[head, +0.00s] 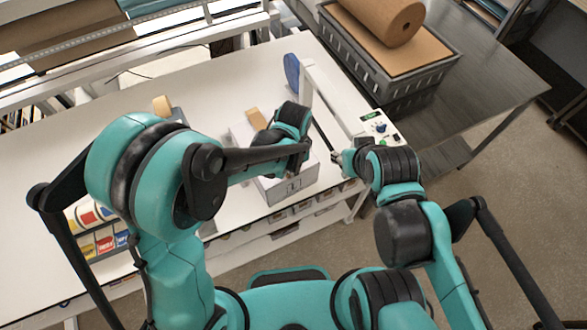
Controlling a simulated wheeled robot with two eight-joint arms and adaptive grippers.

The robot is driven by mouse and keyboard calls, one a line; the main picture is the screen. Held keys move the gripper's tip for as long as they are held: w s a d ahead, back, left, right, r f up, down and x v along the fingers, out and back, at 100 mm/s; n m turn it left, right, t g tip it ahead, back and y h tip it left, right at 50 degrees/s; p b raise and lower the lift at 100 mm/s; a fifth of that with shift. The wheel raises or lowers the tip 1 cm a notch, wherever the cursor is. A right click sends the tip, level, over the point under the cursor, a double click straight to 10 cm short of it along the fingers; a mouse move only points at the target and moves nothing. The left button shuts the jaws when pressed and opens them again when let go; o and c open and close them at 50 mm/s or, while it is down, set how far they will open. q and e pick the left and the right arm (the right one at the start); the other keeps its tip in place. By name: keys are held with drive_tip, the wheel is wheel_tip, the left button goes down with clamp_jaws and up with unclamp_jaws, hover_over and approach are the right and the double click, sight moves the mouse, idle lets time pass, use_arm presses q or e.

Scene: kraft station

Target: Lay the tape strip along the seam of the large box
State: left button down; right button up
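The large box (288,188) is a pale carton on the white table, in the middle of the head view. A tan strip-like piece (256,118) shows at its far side; I cannot tell whether it is the tape strip or lies on the seam. My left gripper (302,160) is over the box, and my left forearm and wrist cover much of its top and the seam. Its fingers are too hidden to read. My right gripper (338,158) is just right of the box, beside the white machine; its fingertips are small, and their opening is unclear.
A white long-armed machine (345,105) with a green label stands right of the box. A blue disc (291,72) stands behind. A grey crate (385,90) holds a brown paper roll (385,20). A tan roll (162,105) is at left. The table's far middle (215,85) is clear.

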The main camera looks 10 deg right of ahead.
use_arm(q)
drive_tip(key=shift+f+b, duration=0.45)
idle(0.5)
drive_tip(key=c, duration=1.6)
unclamp_jaws()
drive_tip(key=shift+c, duration=0.2)
drive_tip(key=shift+r, duration=0.1)
drive_tip(key=shift+r+p, duration=1.5)
drive_tip(key=shift+r, duration=0.75)
